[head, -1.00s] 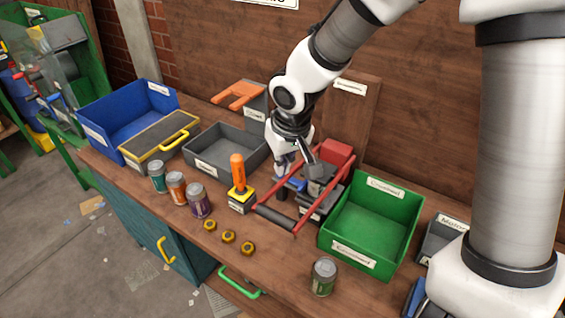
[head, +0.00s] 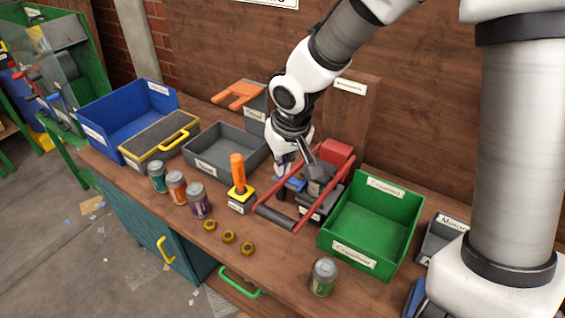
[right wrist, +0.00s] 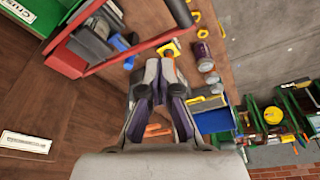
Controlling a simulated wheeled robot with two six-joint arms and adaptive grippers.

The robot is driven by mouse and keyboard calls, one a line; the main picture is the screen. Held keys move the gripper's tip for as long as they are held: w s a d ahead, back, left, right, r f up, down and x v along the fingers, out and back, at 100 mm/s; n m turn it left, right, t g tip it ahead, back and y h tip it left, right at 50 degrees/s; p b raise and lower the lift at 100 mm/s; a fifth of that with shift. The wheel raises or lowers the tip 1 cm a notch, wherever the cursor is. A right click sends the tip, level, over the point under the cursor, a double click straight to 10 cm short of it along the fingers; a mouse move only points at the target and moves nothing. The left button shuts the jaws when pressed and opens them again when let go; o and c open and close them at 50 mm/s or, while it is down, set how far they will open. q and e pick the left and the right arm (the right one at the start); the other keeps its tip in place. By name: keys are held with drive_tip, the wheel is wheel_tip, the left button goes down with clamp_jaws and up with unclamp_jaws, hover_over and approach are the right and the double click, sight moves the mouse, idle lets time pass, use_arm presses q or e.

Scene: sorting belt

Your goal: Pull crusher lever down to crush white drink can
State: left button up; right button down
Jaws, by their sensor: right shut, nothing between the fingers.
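The can crusher (head: 318,200) stands on the bench left of the green bin. Its red lever (head: 326,206) is lowered toward the front, with its dark handle bar (head: 275,217) low near the bench top. My right gripper (head: 281,191) is at the left side of the crusher, behind the handle bar. It is shut and empty, beside the red arm. The right wrist view shows its closed fingers (right wrist: 160,75) and the lever's red arm (right wrist: 150,46) just beyond. I cannot make out a white can; the inside of the crusher is partly hidden. My left gripper is out of view.
A green bin (head: 333,240) stands right of the crusher, with a green can (head: 323,277) in front. An orange-handled joystick (head: 238,175), several cans and yellow nuts lie to the left. A grey tray (head: 204,162) and blue bin (head: 100,107) stand farther left.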

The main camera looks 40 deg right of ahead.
sight(278, 215)
drive_tip(key=shift+s+a+f+b, duration=0.15)
drive_tip(key=shift+a+f+b, duration=0.15)
drive_tip(key=shift+f+b, duration=1.4)
drive_tip(key=shift+s+a+f+b, duration=0.15)
drive_tip(key=shift+a+f+b, duration=0.15)
drive_tip(key=shift+f+b, duration=1.45)
drive_tip(key=shift+s+a+f+b, duration=0.25)
drive_tip(key=shift+f+b, duration=0.8)
drive_tip(key=shift+f, duration=1.25)
drive_tip(key=shift+a+f+b, duration=0.15)
drive_tip(key=shift+f+b, duration=0.3)
drive_tip(key=shift+f, duration=0.05)
wheel_tip(278, 215, down, 2)
drive_tip(key=shift+a+b, duration=0.1)
drive_tip(key=shift+b, duration=0.55)
drive_tip(key=shift+s+a+f+b, duration=0.1)
drive_tip(key=shift+a+f+b, duration=0.05)
drive_tip(key=shift+f+b, duration=0.4)
drive_tip(key=shift+a+f+b, duration=0.1)
drive_tip(key=shift+f+b, duration=0.2)
drive_tip(key=shift+f, duration=0.4)
